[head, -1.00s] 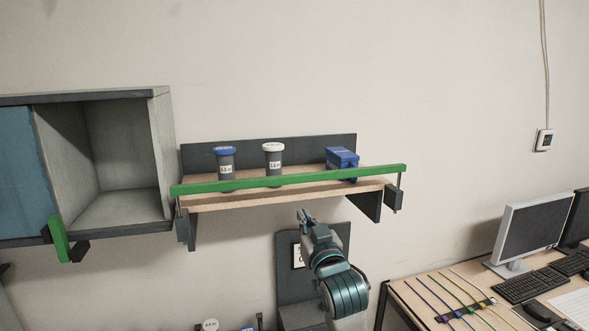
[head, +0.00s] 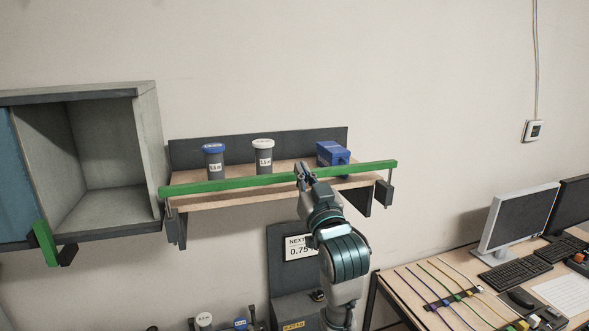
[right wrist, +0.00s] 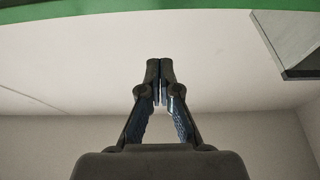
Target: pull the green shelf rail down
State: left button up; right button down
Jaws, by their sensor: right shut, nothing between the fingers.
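The green shelf rail (head: 230,185) runs across the front of the wooden wall shelf, held by a bracket at each end. It sits level with the shelf, near its front edge. My right gripper (head: 304,169) is shut and empty, with its fingertips overlapping the rail right of its middle in the head view. In the right wrist view, the closed fingertips (right wrist: 160,65) point up, and the green rail (right wrist: 120,12) crosses the top of the picture with a gap between. Whether the fingers touch the rail is not clear. My left gripper is not in view.
On the shelf (head: 205,201) stand a blue-lidded jar (head: 215,162), a white-lidded jar (head: 263,157) and a blue box (head: 332,154). An open grey cabinet (head: 105,150) hangs at the left. A desk (head: 400,290) with a monitor (head: 518,222) stands at the lower right.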

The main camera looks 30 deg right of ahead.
jog(key=d+p+x, duration=0.1)
jog(key=p+x, duration=0.1)
jog(key=x, duration=0.4)
jog(key=f, duration=0.2)
jog(key=a+f, duration=0.1)
jog(key=f, duration=0.1)
jog(key=shift+s+p, duration=0.25)
jog(key=shift+p, duration=0.1)
jog(key=shift+f, duration=0.15)
notch_tip(320, 180, down, 8)
jog(key=b, duration=0.5)
jog(key=shift+f, duration=0.1)
